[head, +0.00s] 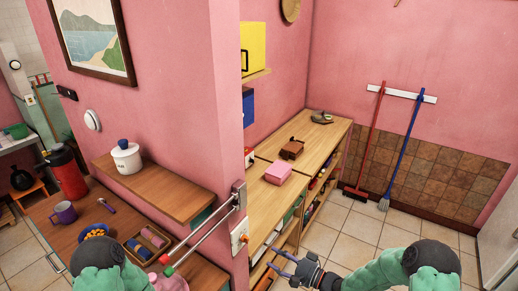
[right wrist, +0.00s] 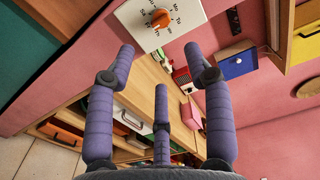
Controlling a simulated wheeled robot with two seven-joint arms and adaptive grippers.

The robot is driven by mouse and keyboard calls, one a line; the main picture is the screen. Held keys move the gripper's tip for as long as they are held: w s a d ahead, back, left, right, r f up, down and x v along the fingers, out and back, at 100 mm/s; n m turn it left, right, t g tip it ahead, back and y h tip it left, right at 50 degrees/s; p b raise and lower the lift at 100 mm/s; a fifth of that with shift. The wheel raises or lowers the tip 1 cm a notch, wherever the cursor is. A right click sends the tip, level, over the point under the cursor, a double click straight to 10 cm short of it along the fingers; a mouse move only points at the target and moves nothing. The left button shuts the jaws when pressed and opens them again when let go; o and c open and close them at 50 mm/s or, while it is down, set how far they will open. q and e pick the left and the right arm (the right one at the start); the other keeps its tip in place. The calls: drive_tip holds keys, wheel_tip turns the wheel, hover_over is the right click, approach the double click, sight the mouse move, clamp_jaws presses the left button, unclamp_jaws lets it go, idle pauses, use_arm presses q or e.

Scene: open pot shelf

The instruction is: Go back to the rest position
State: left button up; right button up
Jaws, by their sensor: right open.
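My right gripper (head: 285,264) is at the bottom centre of the head view, in front of the wooden shelf unit (head: 335,132). In the right wrist view its purple fingers (right wrist: 160,60) are spread wide with nothing between them. A green part of my left arm shows at the bottom left of the head view, but my left gripper is out of the picture. A white pot (head: 127,162) with a blue knob stands upright on the wooden wall shelf (head: 178,198) at left, apart from both arms.
A wall corner with a metal rail (head: 200,240) and a white dial box (head: 239,236) stands left of my right gripper; the box also shows in the wrist view (right wrist: 185,12). A pink box (head: 278,173) sits on the shelf unit. Tiled floor (head: 345,235) is clear to the right.

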drive_tip(key=s+f+g+h+b, duration=0.1)
drive_tip(key=s+f+h+b, duration=0.2)
drive_tip(key=f, duration=0.7)
drive_tip(key=s+f+g+h+b, duration=0.1)
drive_tip(key=s+f+h+b, duration=0.3)
drive_tip(key=f, duration=0.6)
use_arm(q)
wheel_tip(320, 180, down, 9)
drive_tip(key=b, duration=0.1)
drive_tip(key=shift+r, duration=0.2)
use_arm(e)
drive_tip(key=s+f+n+g+h, duration=0.1)
drive_tip(key=s+f+g, duration=0.3)
drive_tip(key=s, duration=0.6)
drive_tip(key=s+f+n+g+h, duration=0.2)
drive_tip(key=s+f+n+g, duration=0.1)
drive_tip(key=s+f, duration=0.4)
drive_tip(key=s+g, duration=0.1)
drive_tip(key=s, duration=0.2)
drive_tip(key=shift+d+f+n+h, duration=0.15)
drive_tip(key=shift+n+h, duration=0.15)
drive_tip(key=shift+n, duration=0.1)
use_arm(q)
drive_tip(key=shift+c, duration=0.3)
